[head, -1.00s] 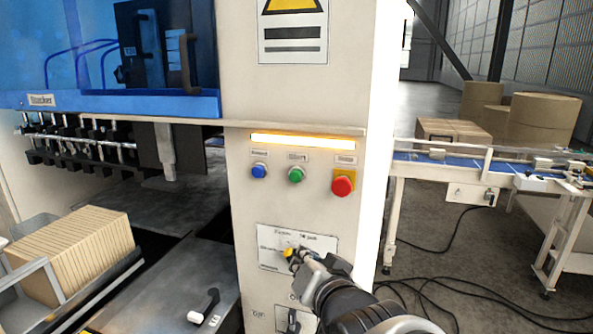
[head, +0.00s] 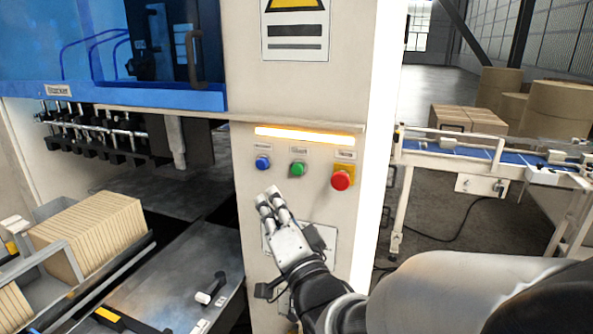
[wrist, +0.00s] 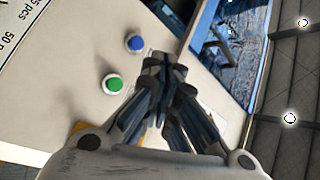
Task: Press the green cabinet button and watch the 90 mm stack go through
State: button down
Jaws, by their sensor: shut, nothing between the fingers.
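The green button (head: 298,169) sits on the cream cabinet (head: 240,215), between a blue button (head: 262,162) and a red mushroom button (head: 342,180) on a yellow plate. My gripper (head: 268,198) is shut and empty, its fingertips just below and left of the green button in the head view. In the wrist view, the gripper (wrist: 166,62) has its tips right of the green button (wrist: 114,84) and the blue button (wrist: 134,43). I cannot tell how far the tips are from the panel. A stack of kraft sheets (head: 90,238) stands in a grey tray at the left.
An amber light strip (head: 305,136) glows above the buttons. My arm covers much of the white selector plate (head: 325,238) below them. A black-handled lever (head: 212,289) lies at the lower left. A blue-belted conveyor (head: 470,154) with cartons stands at the right.

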aim_at(297, 169)
jog(key=w+d+p, duration=0.1)
jog(key=w+d, duration=0.2)
jog(key=w, duration=0.5)
jog(key=shift+w, duration=0.15)
jog(key=shift+w+d, duration=0.1)
jog(key=shift+w, duration=0.05)
dwell(1.3)
jog(key=shift+w+d, duration=0.1)
jog(key=shift+w, duration=0.15)
jog(key=shift+w+d+b, duration=0.15)
jog(key=shift+w+b, duration=0.25)
jog(key=shift+w, duration=0.15)
dwell(0.8)
jog(key=shift+s, duration=0.1)
jog(key=shift+s+a+b, duration=0.3)
jog(key=shift+s+b, duration=0.2)
jog(key=shift+s, duration=0.35)
